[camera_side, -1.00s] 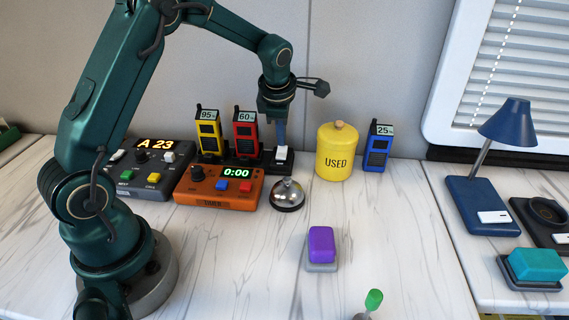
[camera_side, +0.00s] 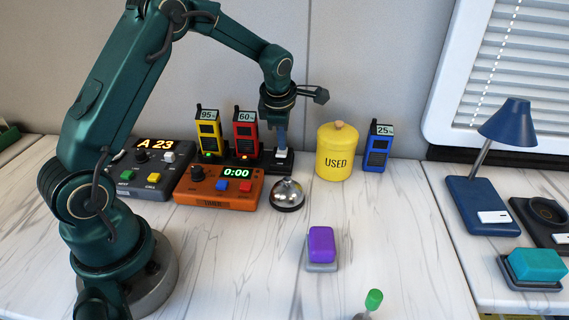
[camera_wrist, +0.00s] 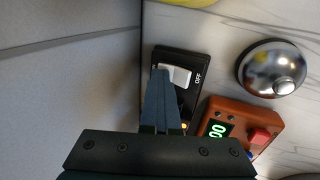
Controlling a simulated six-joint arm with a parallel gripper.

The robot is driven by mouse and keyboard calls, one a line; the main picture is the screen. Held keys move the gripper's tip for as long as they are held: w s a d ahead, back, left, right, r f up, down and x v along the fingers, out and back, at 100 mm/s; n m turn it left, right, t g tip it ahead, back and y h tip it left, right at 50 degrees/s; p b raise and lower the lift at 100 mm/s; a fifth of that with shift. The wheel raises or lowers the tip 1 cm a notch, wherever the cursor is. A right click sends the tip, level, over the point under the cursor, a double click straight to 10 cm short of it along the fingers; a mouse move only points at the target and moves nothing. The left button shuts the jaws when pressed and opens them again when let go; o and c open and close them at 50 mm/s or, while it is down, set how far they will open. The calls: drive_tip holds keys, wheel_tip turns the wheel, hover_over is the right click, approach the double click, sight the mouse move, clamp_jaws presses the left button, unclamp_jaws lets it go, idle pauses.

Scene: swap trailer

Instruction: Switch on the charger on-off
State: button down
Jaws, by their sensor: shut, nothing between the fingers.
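The charger (camera_side: 283,167) is a long black base at the back wall. The yellow radio reading 95 (camera_side: 209,134) and the red radio reading 60 (camera_side: 245,134) stand in it.
The orange timer (camera_side: 215,195) and silver bell (camera_side: 287,194) stand close in front. The yellow USED canister (camera_side: 337,155) and blue radio (camera_side: 377,148) are to the right. A dark console (camera_side: 150,180) is at left.

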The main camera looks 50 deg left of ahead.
drive_tip(key=shift+s+d+r, duration=0.1)
drive_tip(key=shift+s+d, duration=0.45)
drive_tip(key=v, duration=1.4)
drive_tip(key=shift+w+a+r, duration=0.1)
drive_tip(key=shift+w+a, duration=0.35)
drive_tip(key=shift+w, duration=0.05)
